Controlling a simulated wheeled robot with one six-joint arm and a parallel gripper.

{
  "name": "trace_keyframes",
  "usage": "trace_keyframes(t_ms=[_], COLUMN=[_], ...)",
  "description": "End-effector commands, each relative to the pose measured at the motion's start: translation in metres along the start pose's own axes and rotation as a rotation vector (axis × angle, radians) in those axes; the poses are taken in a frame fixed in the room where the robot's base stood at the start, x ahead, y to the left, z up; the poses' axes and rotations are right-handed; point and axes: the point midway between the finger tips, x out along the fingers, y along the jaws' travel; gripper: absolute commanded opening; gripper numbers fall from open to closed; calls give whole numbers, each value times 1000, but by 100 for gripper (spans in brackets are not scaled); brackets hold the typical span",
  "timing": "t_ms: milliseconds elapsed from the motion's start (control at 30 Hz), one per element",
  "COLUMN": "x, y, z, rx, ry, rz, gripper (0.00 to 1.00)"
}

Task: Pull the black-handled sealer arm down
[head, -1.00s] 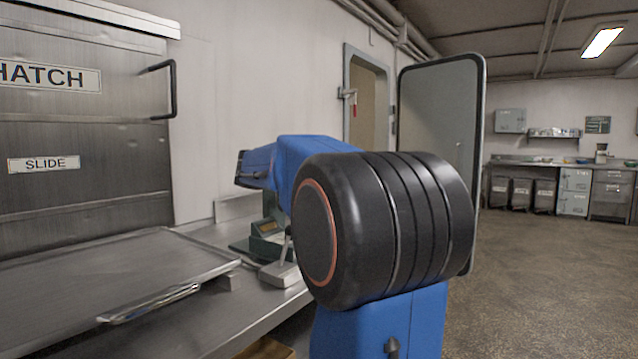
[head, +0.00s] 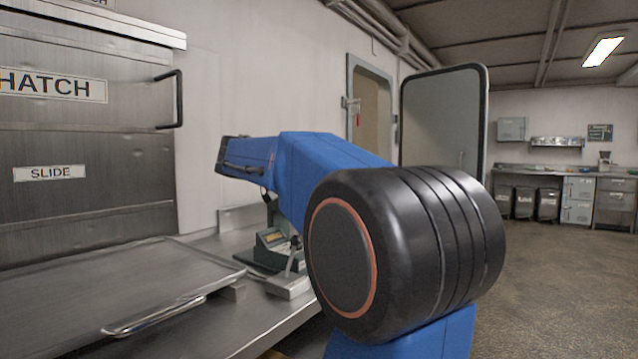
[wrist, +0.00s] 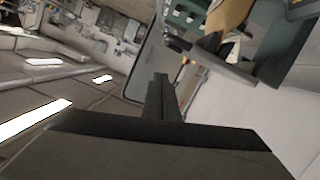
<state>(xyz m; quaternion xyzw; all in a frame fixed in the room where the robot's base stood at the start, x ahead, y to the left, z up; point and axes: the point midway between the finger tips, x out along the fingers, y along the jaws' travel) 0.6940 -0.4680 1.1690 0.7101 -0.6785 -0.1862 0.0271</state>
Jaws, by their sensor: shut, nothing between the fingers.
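The green sealer (head: 262,257) stands on the steel counter in the head view, partly hidden behind my blue arm. Its upper parts are mostly covered there. In the wrist view, its green body (wrist: 288,48) is at the upper right. A grey bar, the sealer arm (wrist: 228,72), runs from it to the left and seems to end in a black handle (wrist: 176,41). My gripper (wrist: 162,80) is shut and empty, its fingertips just below the handle in the picture. I cannot tell whether they touch. The gripper is hidden in the head view.
A steel tray (head: 100,290) lies on the counter (head: 215,325) at the left, below a hatch (head: 85,130) with a black handle. An open door (head: 440,120) stands behind my arm. Open floor (head: 560,280) lies to the right.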

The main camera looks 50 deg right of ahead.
Motion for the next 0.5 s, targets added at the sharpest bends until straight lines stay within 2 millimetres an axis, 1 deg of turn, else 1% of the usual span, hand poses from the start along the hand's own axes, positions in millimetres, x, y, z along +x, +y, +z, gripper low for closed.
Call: trace_keyframes(t_ms=[33, 200, 333, 500], x=[-9, -29, -37, -41], y=[-1, 0, 0, 1], z=[0, -1, -1, -1], rx=[0, 0, 0, 0], ry=[1, 2, 1, 1], rz=[-3, -2, -1, -1], gripper=[0, 0, 0, 0])
